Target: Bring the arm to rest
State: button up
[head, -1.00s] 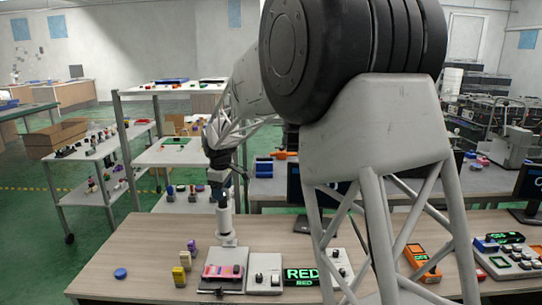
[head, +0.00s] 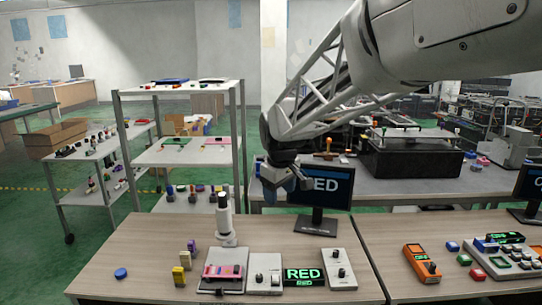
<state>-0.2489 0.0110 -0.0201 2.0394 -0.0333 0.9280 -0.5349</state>
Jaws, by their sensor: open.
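My gripper (head: 287,183) hangs at the end of my arm, above the back of the wooden desk (head: 150,250) and just left of the dark monitor (head: 318,188). It looks open and empty, with its fingers small and partly dark in the view. It touches nothing that I can see. My arm (head: 350,90) reaches in from the upper right and crosses in front of the back workbench.
An orange device (head: 421,263) lies right.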

jog(key=s+d+f+m, duration=0.1)
jog(key=s+d+m, duration=0.2)
jog(key=s, duration=0.8)
jog(key=s+d+f+m, duration=0.2)
jog(key=s+d, duration=0.6)
jog(key=s, duration=0.4)
jog(key=s+d+f+m, duration=0.2)
jog(key=s+d+m, duration=0.2)
jog(key=s, duration=0.8)
jog(key=shift+d+f, duration=0.2)
jog(key=shift+d, duration=0.45)
